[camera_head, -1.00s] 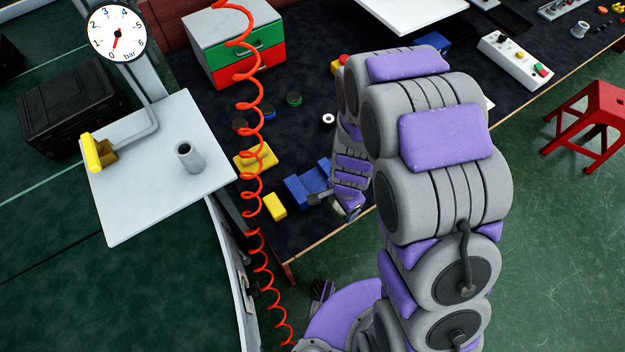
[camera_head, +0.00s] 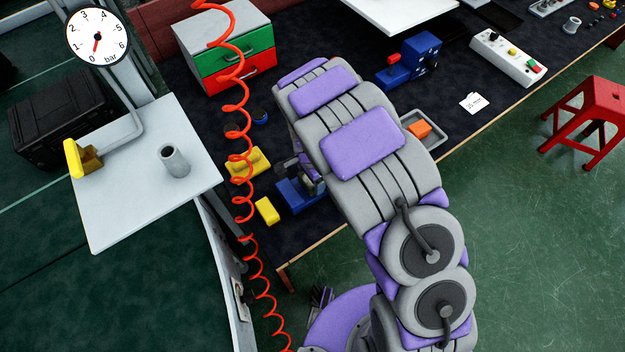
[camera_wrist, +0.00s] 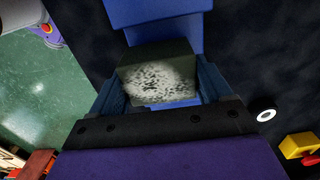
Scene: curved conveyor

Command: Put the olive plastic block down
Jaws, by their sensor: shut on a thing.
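My gripper (camera_wrist: 160,88) is shut on the olive plastic block (camera_wrist: 157,84) in the wrist view. The block sits between the two fingers, dark olive, with a pale speckled patch of light on its near face. In the head view my gripper (camera_head: 306,170) is small and partly covered by my arm, above or close behind a blue fixture (camera_head: 294,197) on the dark table. The block cannot be made out clearly there. A blue part (camera_wrist: 166,32) shows just beyond the block in the wrist view; whether they touch cannot be told.
A grey tray (camera_head: 440,131) with an orange block (camera_head: 420,129) lies right of my arm. A drawer box (camera_head: 226,50) stands at the back.

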